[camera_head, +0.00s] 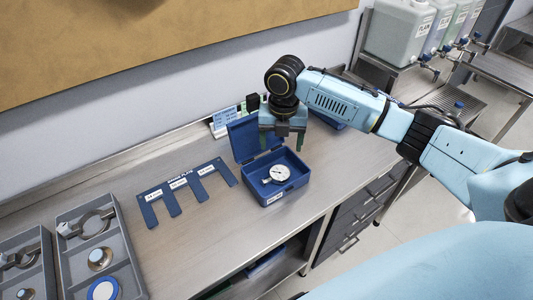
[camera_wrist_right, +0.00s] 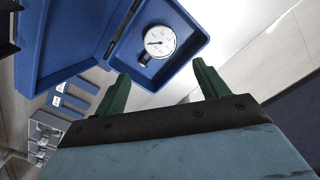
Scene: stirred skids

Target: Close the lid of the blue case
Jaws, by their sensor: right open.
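The blue case (camera_head: 289,193) stands open on the bench in the head view, with a round dial gauge (camera_head: 279,174) lying in its base. Its lid (camera_head: 242,137) stands raised at the back. My right gripper (camera_head: 282,145) is above the back of the case, beside the raised lid, with its green fingers pointing down. In the right wrist view its two green fingers (camera_wrist_right: 162,85) are apart with nothing between them. That view also shows the lid (camera_wrist_right: 70,35) at the left and the gauge (camera_wrist_right: 160,42) in the base. My left gripper is not in view.
A blue slotted plate (camera_head: 184,186) lies left of the case. Grey trays (camera_head: 128,256) with measuring tools stand at the front left. A small labelled card stand (camera_head: 222,122) is behind the lid. The bench's front edge is close to the case.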

